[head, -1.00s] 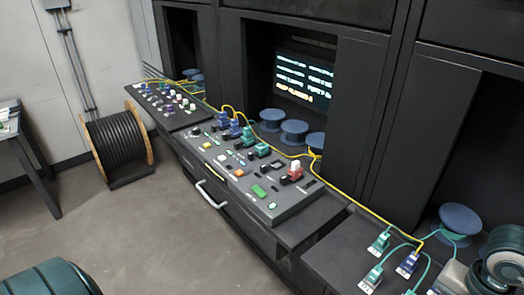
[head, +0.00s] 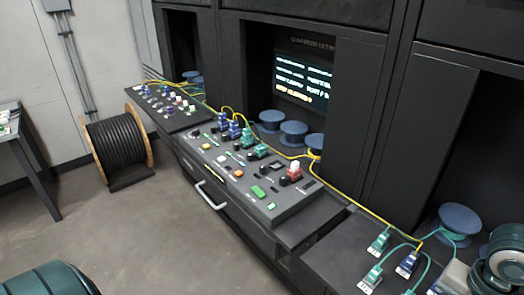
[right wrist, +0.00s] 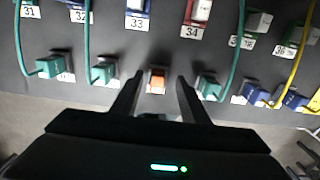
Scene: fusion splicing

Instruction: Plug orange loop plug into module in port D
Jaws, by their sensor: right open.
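In the right wrist view an orange plug (right wrist: 156,80) stands on the dark panel. My right gripper (right wrist: 159,84) is open, with one finger on each side of it; the plug lies in the gap, with space on both sides. I cannot tell how deep the fingers reach around it. I cannot make out a cord on it or a port marked D. A red and white module (right wrist: 199,12) sits above the label 34. My left gripper is in neither view.
Green plugs (right wrist: 105,71) with teal cords flank the orange plug. Blue plugs (right wrist: 257,94) and a yellow cord (right wrist: 299,65) lie to the right. In the head view are a button console (head: 250,185), blue spools (head: 293,132) and a cable drum (head: 117,149).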

